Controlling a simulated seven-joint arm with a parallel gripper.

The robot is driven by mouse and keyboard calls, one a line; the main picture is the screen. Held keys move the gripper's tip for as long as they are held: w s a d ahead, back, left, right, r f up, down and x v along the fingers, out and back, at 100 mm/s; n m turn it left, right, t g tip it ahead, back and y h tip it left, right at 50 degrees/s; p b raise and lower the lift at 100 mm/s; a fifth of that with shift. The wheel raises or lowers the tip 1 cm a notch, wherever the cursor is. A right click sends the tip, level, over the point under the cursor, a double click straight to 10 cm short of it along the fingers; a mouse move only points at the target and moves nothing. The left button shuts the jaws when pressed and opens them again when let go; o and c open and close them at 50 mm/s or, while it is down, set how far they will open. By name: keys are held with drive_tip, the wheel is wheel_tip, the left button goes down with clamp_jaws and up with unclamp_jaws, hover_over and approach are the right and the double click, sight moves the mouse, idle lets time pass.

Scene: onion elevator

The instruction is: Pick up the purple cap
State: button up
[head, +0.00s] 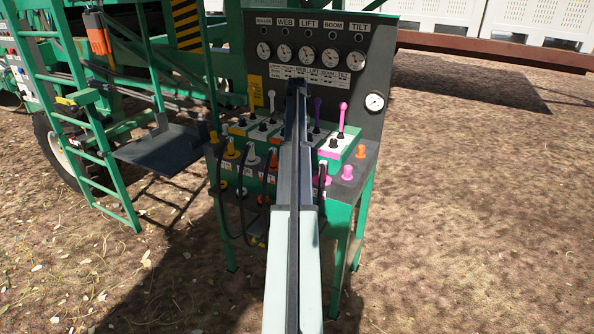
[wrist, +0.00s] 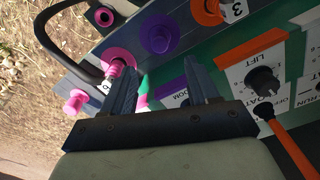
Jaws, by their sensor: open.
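In the wrist view, a round purple cap (wrist: 160,35) with a darker centre sits on the green and grey panel, between pink and orange fittings. My gripper (wrist: 161,72) is open and empty. Its two dark fingers point towards the purple cap, which lies just beyond the fingertips and is not between them. I cannot tell the exact distance. In the head view, my arm covers the middle of the control stand, and I cannot make out the purple cap or the gripper's fingers there.
Pink fittings (wrist: 120,60) and an orange one (wrist: 206,10) flank the cap. A black hose (wrist: 45,35) curves at the left. In the head view, gauges (head: 308,55), a pink lever (head: 342,115) and a purple lever (head: 317,108) stand above. Open ground lies right of the stand.

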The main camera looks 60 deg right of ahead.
wheel_tip(320, 180, down, 12)
drive_tip(key=shift+s+r, duration=0.1)
drive_tip(key=shift+r, duration=0.15)
idle(0.4)
drive_tip(key=shift+c, duration=0.3)
clamp_jaws()
drive_tip(key=shift+r, duration=0.15)
wheel_tip(320, 180, up, 10)
drive_tip(key=shift+f, duration=0.1)
idle(0.4)
